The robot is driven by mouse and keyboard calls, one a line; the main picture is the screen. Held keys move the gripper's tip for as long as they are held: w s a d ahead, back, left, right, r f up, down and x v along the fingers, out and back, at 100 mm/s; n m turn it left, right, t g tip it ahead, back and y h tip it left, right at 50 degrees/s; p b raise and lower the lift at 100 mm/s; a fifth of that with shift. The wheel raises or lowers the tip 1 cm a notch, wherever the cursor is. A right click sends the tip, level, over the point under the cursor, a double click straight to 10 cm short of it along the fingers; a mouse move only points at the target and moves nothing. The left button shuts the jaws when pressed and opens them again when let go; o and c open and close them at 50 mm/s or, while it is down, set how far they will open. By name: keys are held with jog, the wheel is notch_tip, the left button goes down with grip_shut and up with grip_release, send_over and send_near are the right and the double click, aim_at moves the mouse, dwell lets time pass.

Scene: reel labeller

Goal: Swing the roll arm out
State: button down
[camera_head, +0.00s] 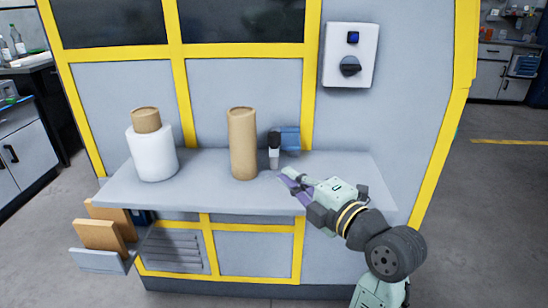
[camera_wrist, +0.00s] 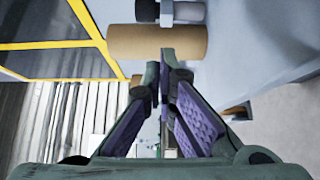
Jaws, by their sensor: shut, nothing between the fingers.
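A blue bracket with a short grey post and black top (camera_head: 275,148), which looks like the roll arm, sits against the machine's wall at the back of the shelf. A grey and black part, likely the same one, shows at the top of the wrist view (camera_wrist: 182,11). A bare brown cardboard tube (camera_head: 243,143) stands upright just left of it; it lies across the wrist view (camera_wrist: 157,42). My gripper (camera_head: 287,178) is shut and empty, low over the shelf, right of the tube and in front of the post. In the wrist view its fingertips (camera_wrist: 166,62) overlap the tube; contact cannot be told.
The grey shelf (camera_head: 210,195) also carries a white roll on a brown core (camera_head: 152,150) at the left. A switch box with a black knob (camera_head: 350,56) is on the wall at upper right. Brown boxes (camera_head: 100,235) stick out below left. The shelf's right end is partly covered by my arm.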

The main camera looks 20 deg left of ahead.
aim_at(255, 150)
jog(key=shift+w+a, duration=0.1)
jog(key=shift+a, duration=0.05)
jog(key=p+x, duration=0.2)
jog(key=x, duration=0.8)
jog(key=shift+p, duration=0.3)
jog(key=shift+f, duration=0.1)
